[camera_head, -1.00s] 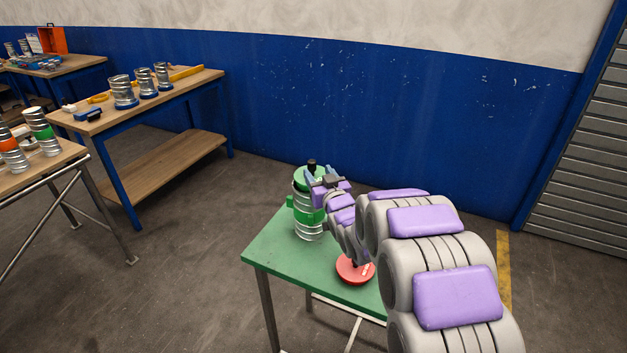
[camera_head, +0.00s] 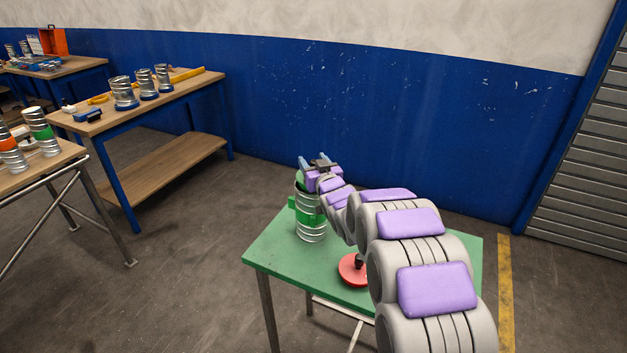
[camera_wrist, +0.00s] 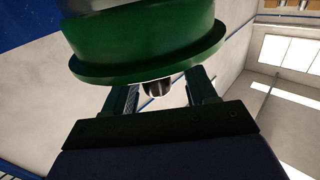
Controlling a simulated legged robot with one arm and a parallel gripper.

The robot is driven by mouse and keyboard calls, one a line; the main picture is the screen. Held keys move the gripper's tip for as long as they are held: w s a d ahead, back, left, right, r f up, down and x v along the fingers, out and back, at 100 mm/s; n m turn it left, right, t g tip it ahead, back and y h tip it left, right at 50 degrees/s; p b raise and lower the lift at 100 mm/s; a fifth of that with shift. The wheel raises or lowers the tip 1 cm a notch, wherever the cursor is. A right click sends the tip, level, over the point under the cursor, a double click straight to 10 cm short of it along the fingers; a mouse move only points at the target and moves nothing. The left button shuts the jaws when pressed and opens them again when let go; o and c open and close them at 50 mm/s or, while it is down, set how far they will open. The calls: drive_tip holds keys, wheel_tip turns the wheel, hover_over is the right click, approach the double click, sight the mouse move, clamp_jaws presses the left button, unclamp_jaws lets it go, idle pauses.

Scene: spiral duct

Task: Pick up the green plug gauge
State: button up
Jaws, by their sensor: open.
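The green plug gauge (camera_head: 299,183) is at the top of the upright metal spiral duct (camera_head: 312,232), which has a green band. In the head view my gripper (camera_head: 318,163) hides most of the gauge. In the wrist view the gauge (camera_wrist: 150,45) fills the upper part as a green disc with a wide rim. Its dark knob (camera_wrist: 158,87) lies between the two fingers of my gripper (camera_wrist: 160,95), with gaps on both sides. The jaws are open and hold nothing.
The duct stands on a small green table (camera_head: 280,258). A red disc with a dark knob (camera_head: 352,270) lies on that table beside my arm. Wooden benches (camera_head: 150,100) with more ducts stand at the left. The blue wall (camera_head: 400,130) is behind.

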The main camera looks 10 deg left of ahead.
drive_tip(key=shift+d, duration=0.2)
drive_tip(key=c, duration=0.6)
drive_tip(key=shift+a, duration=0.1)
clamp_jaws()
